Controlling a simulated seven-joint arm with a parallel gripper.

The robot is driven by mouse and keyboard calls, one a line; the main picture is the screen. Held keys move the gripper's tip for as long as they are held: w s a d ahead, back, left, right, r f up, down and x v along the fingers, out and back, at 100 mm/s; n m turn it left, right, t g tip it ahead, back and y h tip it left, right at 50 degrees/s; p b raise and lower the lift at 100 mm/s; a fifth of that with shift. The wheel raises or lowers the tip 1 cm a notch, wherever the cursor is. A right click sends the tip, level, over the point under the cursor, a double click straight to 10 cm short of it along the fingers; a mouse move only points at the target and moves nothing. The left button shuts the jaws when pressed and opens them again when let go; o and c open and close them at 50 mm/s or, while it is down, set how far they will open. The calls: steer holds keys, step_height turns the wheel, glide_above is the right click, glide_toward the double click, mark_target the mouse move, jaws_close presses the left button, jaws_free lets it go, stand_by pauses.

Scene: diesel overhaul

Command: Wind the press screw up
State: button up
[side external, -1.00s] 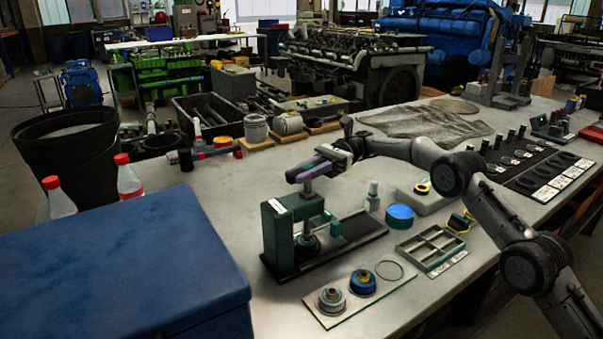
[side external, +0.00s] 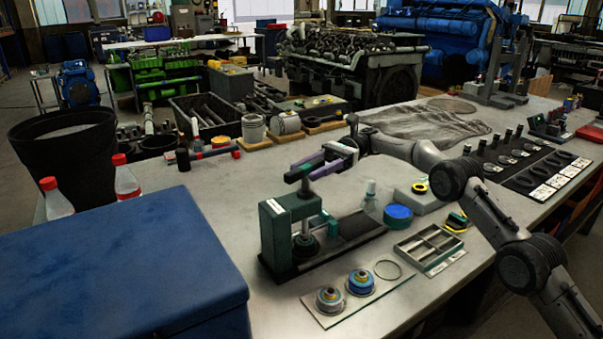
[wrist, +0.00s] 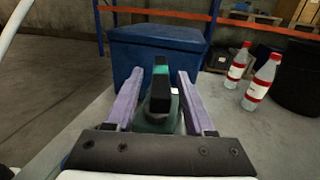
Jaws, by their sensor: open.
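The green press (side external: 273,228) stands on its dark base at the front of the bench. Its upright screw (side external: 306,192) rises from the top of the frame. A dark handle bar crosses the top of the screw (side external: 297,174); it also shows in the wrist view (wrist: 160,88). My gripper (side external: 310,170) is level with this bar, coming from the right. In the wrist view my gripper (wrist: 158,80) is open, with one purple finger on each side of the bar and gaps between. The lower screw is hidden there.
A blue case (side external: 120,265) fills the front left, with red-capped bottles (side external: 126,180) behind it. A plate with two round parts (side external: 360,282), a divided tray (side external: 430,246) and a blue round part (side external: 398,214) lie right of the press.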

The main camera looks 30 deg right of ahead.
mark_target(317, 159)
step_height(317, 159, up, 7)
steer(key=shift+a, duration=0.1)
stand_by(0.3)
steer(key=shift+o, duration=1.4)
steer(key=f, duration=0.1)
steer(key=t, duration=0.1)
steer(key=w+f+m, duration=0.1)
steer(key=shift+w+d+f+t+h, duration=0.1)
steer(key=shift+d+f+t+h, duration=0.2)
steer(key=shift+h, duration=0.1)
steer(key=shift+d+f+m+t+h, duration=0.2)
steer(key=shift+d+m+t+h, duration=0.3)
steer(key=shift+d, duration=0.65)
steer(key=s+d+r+m+t+h, duration=0.1)
steer(key=s+d+t, duration=0.1)
steer(key=d, duration=0.3)
steer(key=s+d+r+m+t+h, duration=0.1)
steer(key=s+d+r+h, duration=0.1)
steer(key=d, duration=0.3)
steer(key=shift+m+t, duration=0.3)
steer(key=shift+t, duration=0.1)
steer(key=x, duration=1.4)
steer(key=shift+a+r, duration=0.15)
steer(key=shift+r, duration=0.05)
